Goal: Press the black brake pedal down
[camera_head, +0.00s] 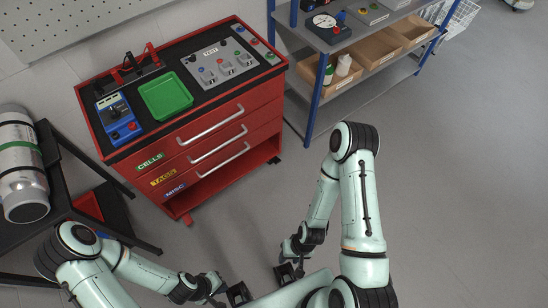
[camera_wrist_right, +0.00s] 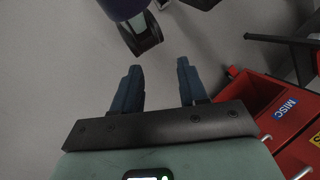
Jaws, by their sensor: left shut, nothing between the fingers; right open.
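I cannot make out a black brake pedal with certainty in either view. My left gripper (camera_head: 238,293) is low in the head view, shut and empty, over the floor. My right gripper (camera_head: 289,271) is just right of it, open and empty. In the right wrist view its two dark blue fingers (camera_wrist_right: 159,68) are spread apart with bare floor between them. A black, wedge-like part (camera_wrist_right: 143,36) under a dark rounded body shows at the top of the wrist view. I cannot tell what it is.
A red drawer cart (camera_head: 213,157) stands ahead, with a green tray (camera_head: 165,96) and control boxes on top. A blue-framed shelf (camera_head: 314,88) stands behind right. A dark table (camera_head: 59,213) with a metal cylinder (camera_head: 20,170) is at left. The right floor is clear.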

